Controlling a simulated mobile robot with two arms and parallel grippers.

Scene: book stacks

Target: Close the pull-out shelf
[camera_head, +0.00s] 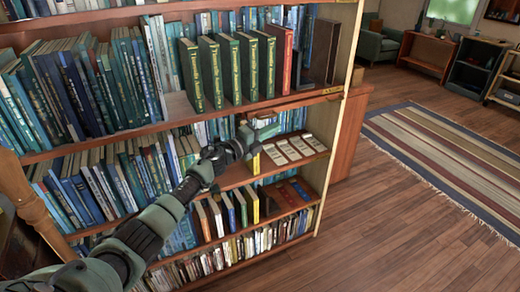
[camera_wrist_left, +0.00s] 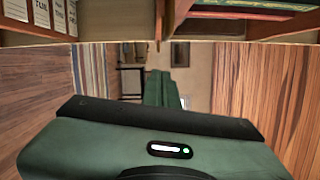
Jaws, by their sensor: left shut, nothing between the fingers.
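The bookcase shelf board (camera_head: 290,101) that carries green books and one red book runs across the middle of the head view, with a small brass-coloured fitting (camera_head: 331,91) near its right end. I take it for the pull-out shelf; how far it stands out is hard to tell. My left gripper (camera_head: 262,130) is shut and empty, just below and in front of this board, before the compartment with the pale cards. Whether it touches the board cannot be told. In the left wrist view, wooden shelf edges (camera_wrist_left: 115,30) cross the top, beyond the green gripper body. My right gripper is out of view.
Rows of books (camera_head: 95,190) fill the bookcase's other shelves. Its right side panel (camera_head: 340,130) stands beside open wooden floor (camera_head: 400,220). A striped rug (camera_head: 450,150), a green armchair (camera_head: 380,42) and low cabinets (camera_head: 428,52) are farther back.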

